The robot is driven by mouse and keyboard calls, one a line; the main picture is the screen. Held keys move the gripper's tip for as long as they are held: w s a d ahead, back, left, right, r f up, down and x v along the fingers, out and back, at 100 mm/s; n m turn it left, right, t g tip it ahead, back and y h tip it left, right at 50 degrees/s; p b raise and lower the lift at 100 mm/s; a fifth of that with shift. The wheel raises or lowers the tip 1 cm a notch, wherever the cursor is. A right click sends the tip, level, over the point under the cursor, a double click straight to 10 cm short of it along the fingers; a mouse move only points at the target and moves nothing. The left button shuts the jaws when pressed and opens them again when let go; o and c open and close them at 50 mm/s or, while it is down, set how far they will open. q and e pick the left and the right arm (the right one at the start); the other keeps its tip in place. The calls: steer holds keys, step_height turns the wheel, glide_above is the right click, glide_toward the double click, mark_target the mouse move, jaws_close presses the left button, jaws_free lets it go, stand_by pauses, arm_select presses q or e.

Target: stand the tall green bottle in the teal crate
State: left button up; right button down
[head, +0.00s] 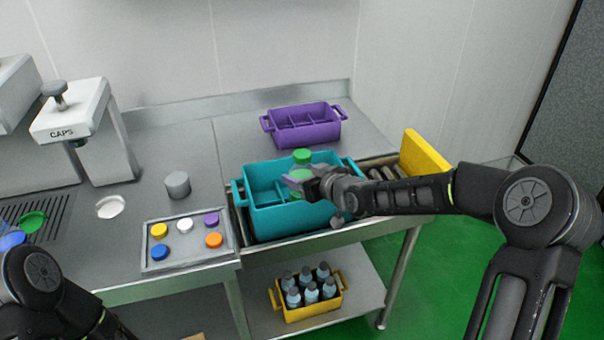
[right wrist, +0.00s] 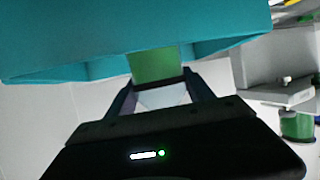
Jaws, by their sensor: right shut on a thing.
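The tall green bottle (head: 301,157) has a green cap and stands roughly upright at the teal crate (head: 290,216), its lower part hidden by the crate and my gripper. My right gripper (head: 297,181) is shut on the bottle over the crate. In the right wrist view, the green bottle (right wrist: 155,64) is between the two fingers (right wrist: 158,90), with the teal crate (right wrist: 60,40) close beyond. I cannot tell whether the bottle touches the crate floor. Of my left arm only a dark part shows at lower left; its gripper is out of view.
A purple crate (head: 305,130) stands behind the teal crate on the counter. A yellow plate (head: 425,155) stands at the right end of the rollers. A tray of coloured caps (head: 188,262), a grey cylinder (head: 177,185) and the CAPS machine (head: 75,120) are left. A yellow crate of bottles (head: 318,313) is below.

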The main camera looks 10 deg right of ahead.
steer(key=shift+r, duration=0.15)
steer(key=shift+c, duration=1.9)
jaws_free()
steer(key=shift+f, duration=0.2)
steer(key=shift+r, duration=0.1)
steer(key=shift+r, duration=0.15)
steer(key=shift+s+d, duration=0.15)
steer(key=shift+s, duration=0.2)
steer(key=p+v, duration=0.1)
steer(key=v, duration=1)
steer(key=shift+s, duration=0.2)
